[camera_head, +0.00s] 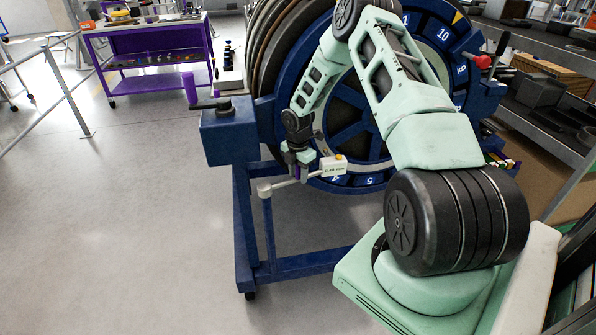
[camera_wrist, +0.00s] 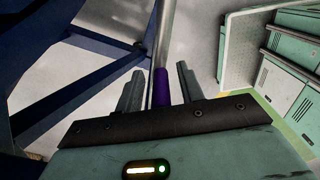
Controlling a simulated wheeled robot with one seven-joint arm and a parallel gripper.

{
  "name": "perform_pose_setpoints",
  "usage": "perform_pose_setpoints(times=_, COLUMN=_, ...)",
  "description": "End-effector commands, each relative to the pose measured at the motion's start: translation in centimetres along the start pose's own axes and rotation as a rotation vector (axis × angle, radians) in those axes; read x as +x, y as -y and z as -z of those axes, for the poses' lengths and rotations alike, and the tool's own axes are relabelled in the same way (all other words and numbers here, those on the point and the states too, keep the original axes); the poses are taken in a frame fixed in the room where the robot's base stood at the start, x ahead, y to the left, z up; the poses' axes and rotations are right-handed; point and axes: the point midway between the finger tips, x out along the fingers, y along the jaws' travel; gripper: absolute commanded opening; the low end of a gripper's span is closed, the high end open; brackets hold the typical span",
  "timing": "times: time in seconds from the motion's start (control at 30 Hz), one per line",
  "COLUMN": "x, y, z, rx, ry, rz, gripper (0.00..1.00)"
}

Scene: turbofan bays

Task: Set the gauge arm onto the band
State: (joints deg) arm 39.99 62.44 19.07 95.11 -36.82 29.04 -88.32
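The gauge arm (camera_head: 285,184) is a pale grey bar beside the blue stand's front, with a rounded left end and a small readout box (camera_head: 333,167) with a yellow top at its right. My gripper (camera_head: 298,168) is at the bar from above. In the wrist view the bar's purple sleeve (camera_wrist: 160,88) lies between my two fingers (camera_wrist: 160,90), with a narrow gap seen on each side, so the gripper looks open around it. The numbered blue band (camera_head: 443,35) rings the big wheel; my arm hides much of it.
The blue stand (camera_head: 228,135) carries the wheel and a crank with a purple handle (camera_head: 189,88). A red-knobbed lever (camera_head: 483,62) is at the right. A purple workbench (camera_head: 150,50) stands at the back left. Shelves (camera_head: 550,120) line the right. Floor at left is clear.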

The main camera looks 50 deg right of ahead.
Motion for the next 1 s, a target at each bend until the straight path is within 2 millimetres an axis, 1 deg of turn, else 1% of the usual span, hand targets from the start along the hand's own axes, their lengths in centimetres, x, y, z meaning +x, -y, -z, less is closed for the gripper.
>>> perform_pose_setpoints(times=0.17, x=-1.2, y=-0.1, z=-0.1, rx=0.001, ry=0.001, rz=-0.004, gripper=0.38)
perform_pose_setpoints(times=0.27, x=-2.8, y=-0.1, z=-0.1, rx=0.001, ry=0.002, rz=-0.004, gripper=0.38)
perform_pose_setpoints(times=0.7, x=-13.0, y=-0.1, z=-0.1, rx=0.002, ry=0.002, rz=-0.004, gripper=0.38)
perform_pose_setpoints(times=0.83, x=-15.2, y=0.0, z=-0.1, rx=0.002, ry=0.002, rz=-0.002, gripper=0.38)
perform_pose_setpoints(times=1.0, x=-16.9, y=0.0, z=0.0, rx=-0.001, ry=0.001, rz=0.000, gripper=0.38)
